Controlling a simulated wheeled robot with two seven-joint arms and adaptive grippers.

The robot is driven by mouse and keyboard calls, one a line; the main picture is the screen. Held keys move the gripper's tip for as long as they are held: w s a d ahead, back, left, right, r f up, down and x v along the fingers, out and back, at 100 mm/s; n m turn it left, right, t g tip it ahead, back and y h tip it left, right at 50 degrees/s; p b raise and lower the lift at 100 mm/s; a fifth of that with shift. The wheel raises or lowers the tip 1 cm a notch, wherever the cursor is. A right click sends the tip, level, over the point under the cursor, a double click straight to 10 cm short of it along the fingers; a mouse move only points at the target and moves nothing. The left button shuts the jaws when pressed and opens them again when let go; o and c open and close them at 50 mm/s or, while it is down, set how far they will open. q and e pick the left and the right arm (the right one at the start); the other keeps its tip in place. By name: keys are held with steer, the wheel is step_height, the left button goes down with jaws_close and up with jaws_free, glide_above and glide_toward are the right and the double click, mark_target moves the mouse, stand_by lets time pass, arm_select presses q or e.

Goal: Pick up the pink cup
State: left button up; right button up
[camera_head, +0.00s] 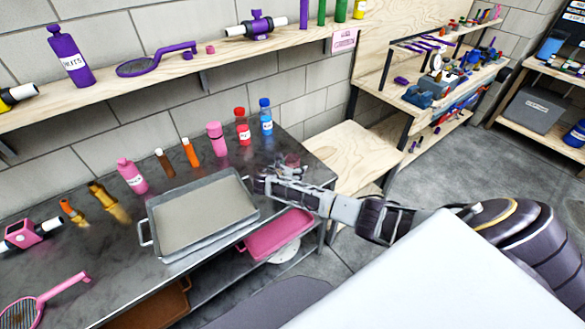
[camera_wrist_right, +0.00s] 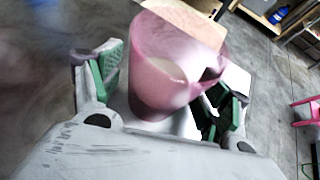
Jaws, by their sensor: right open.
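The pink cup (camera_wrist_right: 165,65) is see-through and fills the middle of the right wrist view, somewhat blurred. It stands between the two green-padded fingers of my right gripper (camera_wrist_right: 168,95), with gaps showing on the sides, so the fingers are open around it. In the head view the cup (camera_head: 291,160) shows faintly at the right end of the dark counter, just beyond my right gripper (camera_head: 266,184). Whether a finger touches the cup cannot be told. My left gripper is in neither view.
A grey metal tray (camera_head: 158,232) lies on the counter left of my right gripper. Pink, red and blue bottles (camera_head: 243,127) stand along the counter's back. A pink tray (camera_head: 278,234) lies lower, near the counter's front edge. A wooden shelf (camera_head: 215,56) runs above.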

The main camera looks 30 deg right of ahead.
steer(key=c, duration=1.2)
steer(key=shift+r, duration=0.4)
steer(key=shift+r, duration=4.55)
steer(key=shift+r, duration=0.1)
